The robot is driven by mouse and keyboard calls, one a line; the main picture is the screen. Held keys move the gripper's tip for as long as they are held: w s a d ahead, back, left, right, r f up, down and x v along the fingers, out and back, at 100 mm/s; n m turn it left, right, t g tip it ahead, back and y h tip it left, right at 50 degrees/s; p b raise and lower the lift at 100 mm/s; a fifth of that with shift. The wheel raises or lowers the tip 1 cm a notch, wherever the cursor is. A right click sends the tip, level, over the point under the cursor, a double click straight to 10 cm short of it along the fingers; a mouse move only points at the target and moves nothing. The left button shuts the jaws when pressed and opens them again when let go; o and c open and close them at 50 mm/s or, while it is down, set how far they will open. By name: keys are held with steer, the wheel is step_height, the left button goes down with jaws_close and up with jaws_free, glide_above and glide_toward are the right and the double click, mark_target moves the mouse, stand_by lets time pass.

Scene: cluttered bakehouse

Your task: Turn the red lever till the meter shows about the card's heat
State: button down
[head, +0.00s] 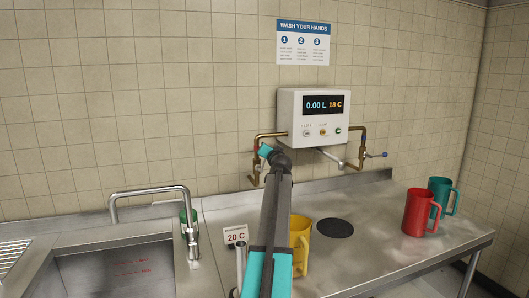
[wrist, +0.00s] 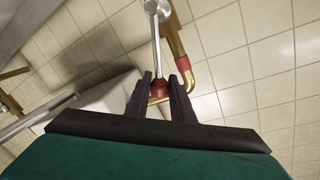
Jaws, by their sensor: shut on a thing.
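The white meter box (head: 312,140) hangs on the tiled wall. The small card (head: 236,236) on the counter reads 20 C. The red lever shows in the wrist view as a silver rod with a red knob (wrist: 160,86) at its end, beside a brass pipe with a red band. My gripper (wrist: 162,80) is shut on the red knob, one finger on each side. In the head view my gripper (head: 264,152) is at the left pipe, and it mostly hides the lever there.
A blue-tipped valve (head: 384,155) is on the right pipe. A yellow jug (head: 301,240) stands partly behind my arm. A red jug (head: 417,212) and a green jug (head: 446,190) stand at right. A tap (head: 150,190) arches over the sink at left.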

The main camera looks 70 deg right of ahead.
steer(key=shift+f, duration=0.15)
steer(key=c, duration=1.6)
jaws_free()
steer(key=shift+o, duration=0.3)
steer(key=shift+s+d, duration=0.1)
steer(key=shift+s, duration=0.05)
steer(key=b+v, duration=0.3)
steer(key=v, duration=1)
steer(key=shift+a, duration=0.4)
steer(key=shift+s, duration=0.15)
